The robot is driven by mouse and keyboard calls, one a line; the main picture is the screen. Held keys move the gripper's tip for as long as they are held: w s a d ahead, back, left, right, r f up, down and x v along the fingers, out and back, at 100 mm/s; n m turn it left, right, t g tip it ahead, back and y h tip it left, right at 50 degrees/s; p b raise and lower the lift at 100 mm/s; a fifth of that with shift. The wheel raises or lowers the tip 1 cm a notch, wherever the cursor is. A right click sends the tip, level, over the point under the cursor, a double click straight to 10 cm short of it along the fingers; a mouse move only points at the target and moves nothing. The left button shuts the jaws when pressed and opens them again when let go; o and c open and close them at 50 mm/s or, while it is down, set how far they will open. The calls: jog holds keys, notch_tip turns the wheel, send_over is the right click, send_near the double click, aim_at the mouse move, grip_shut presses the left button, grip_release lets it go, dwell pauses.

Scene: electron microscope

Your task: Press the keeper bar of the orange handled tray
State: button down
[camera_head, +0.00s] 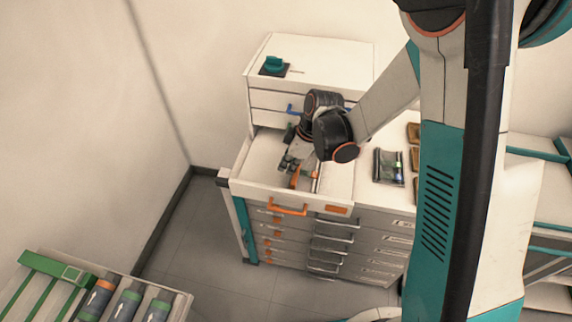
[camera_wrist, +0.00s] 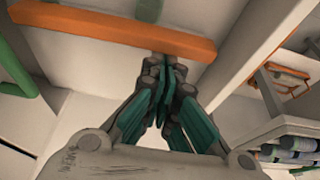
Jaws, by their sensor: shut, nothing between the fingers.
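The orange handled tray (camera_head: 240,183) is pulled out of the white cabinet, with its orange handle (camera_head: 288,209) on the front. Inside it, an orange bar (camera_head: 295,180), which looks like the keeper bar, shows partly behind my gripper. In the wrist view an orange bar (camera_wrist: 90,28) spans the upper left. My gripper (camera_head: 288,164) reaches down into the tray. In the wrist view my gripper's dark fingertips (camera_wrist: 167,62) are together and empty, overlapping the bar near its right end. I cannot tell whether they touch it.
A dark pouch-like item (camera_head: 389,167) lies on the counter to the right. Closed drawers with grey handles (camera_head: 333,238) are below. A rack with several cylinders (camera_head: 128,303) stands at lower left. Floor between is clear.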

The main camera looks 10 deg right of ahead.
aim_at(275, 177)
jog(key=a, duration=0.2)
jog(key=w+a, duration=0.1)
jog(key=a, duration=0.1)
jog(key=shift+w+r, duration=0.2)
jog(key=p+v, duration=0.2)
jog(key=v, duration=0.7)
jog(key=shift+d+r+p, duration=0.25)
jog(key=shift+r+p, duration=0.05)
jog(key=shift+p, duration=0.1)
jog(key=shift+s, duration=0.15)
jog(key=s+d+r+m+t+h, duration=0.1)
jog(key=s+d+r+m+t, duration=0.2)
jog(key=s+d+r+m, duration=0.3)
jog(key=s+d+r+m+t+h, duration=0.2)
jog(key=s+d+r+m, duration=0.4)
jog(key=s, duration=0.7)
notch_tip(275, 177, up, 3)
jog(key=shift+r+m+t+h+b, duration=0.15)
jog(key=shift+m+t+h+b, duration=0.25)
jog(key=shift+m, duration=0.6)
jog(key=shift+s+a, duration=0.1)
